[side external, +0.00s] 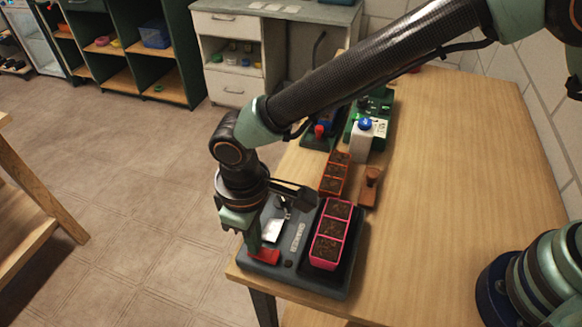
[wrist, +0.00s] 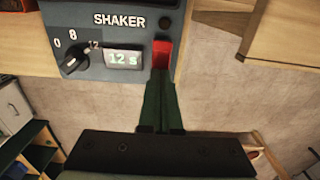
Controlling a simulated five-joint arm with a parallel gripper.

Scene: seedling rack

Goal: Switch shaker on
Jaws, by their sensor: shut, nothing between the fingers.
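The shaker (side external: 299,276) is a dark grey box at the near left corner of the table; its blue-grey panel (wrist: 130,15) fills the top of the wrist view. The panel has a dial (wrist: 75,58) with its pointer toward 12, and a display (wrist: 124,59) reading 12 s. A red rocker switch (wrist: 162,53) is right of the display; it also shows in the side view (side external: 265,256). My gripper (wrist: 161,76) is shut and empty, its fingertips at the switch's near end. I cannot tell whether they touch it. In the side view my gripper (side external: 254,249) points down beside the switch.
A pink tray of soil cells (side external: 347,240) sits on the shaker's right part. Behind stand an orange-red soil tray (side external: 325,183), a brown stamp-like tool (side external: 371,180), a white bottle with a blue cap (side external: 361,145) and green equipment (side external: 383,107).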

